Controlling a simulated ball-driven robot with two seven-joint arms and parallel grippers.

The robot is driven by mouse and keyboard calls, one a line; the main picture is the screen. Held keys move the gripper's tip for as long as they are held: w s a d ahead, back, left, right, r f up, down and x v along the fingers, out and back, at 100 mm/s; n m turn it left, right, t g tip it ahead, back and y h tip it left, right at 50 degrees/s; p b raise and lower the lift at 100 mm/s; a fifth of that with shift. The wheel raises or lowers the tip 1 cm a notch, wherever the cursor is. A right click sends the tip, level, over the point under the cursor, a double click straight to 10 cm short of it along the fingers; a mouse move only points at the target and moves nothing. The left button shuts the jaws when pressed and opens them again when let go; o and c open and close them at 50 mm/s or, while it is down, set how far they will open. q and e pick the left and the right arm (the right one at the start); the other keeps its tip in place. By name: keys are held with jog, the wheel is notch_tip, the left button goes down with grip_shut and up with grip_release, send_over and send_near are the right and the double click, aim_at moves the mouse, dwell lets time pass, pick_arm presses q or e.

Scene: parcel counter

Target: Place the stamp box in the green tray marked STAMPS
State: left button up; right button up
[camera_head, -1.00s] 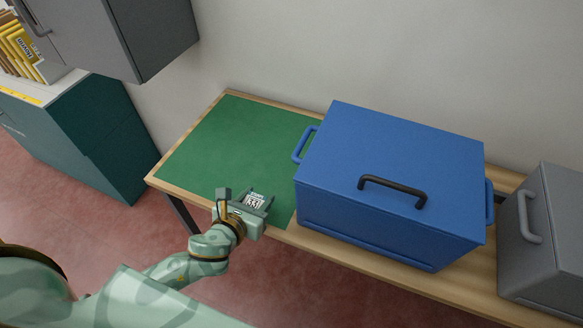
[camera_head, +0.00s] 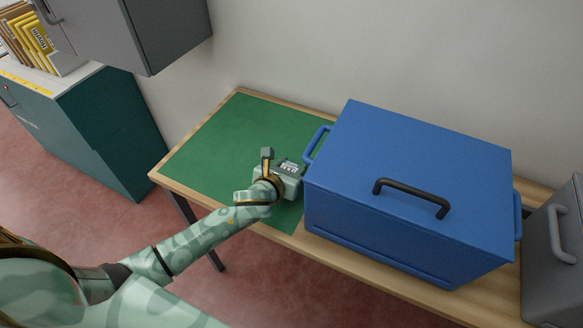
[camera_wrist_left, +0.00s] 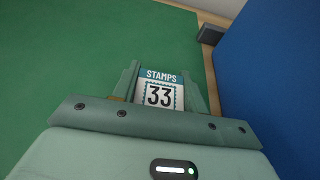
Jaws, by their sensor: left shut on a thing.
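In the head view my left gripper (camera_head: 289,163) is shut on the stamp box (camera_head: 289,168), over the right part of the green mat and close to the left side of the blue box. Whether the stamp box touches the mat, I cannot tell. No green tray marked STAMPS shows in either view. My right gripper is not in view.
A large blue box (camera_head: 400,180) with a black handle stands on the wooden table, right of the green mat (camera_head: 225,145). A grey box (camera_head: 550,260) stands at far right. A grey cabinet (camera_head: 160,30) hangs at upper left. A teal cabinet (camera_head: 110,130) holds yellow files (camera_head: 35,35). The mat's left part is clear.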

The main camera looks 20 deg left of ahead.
pick_arm(q)
jog(key=shift+s, duration=0.1)
jog(key=o, duration=1)
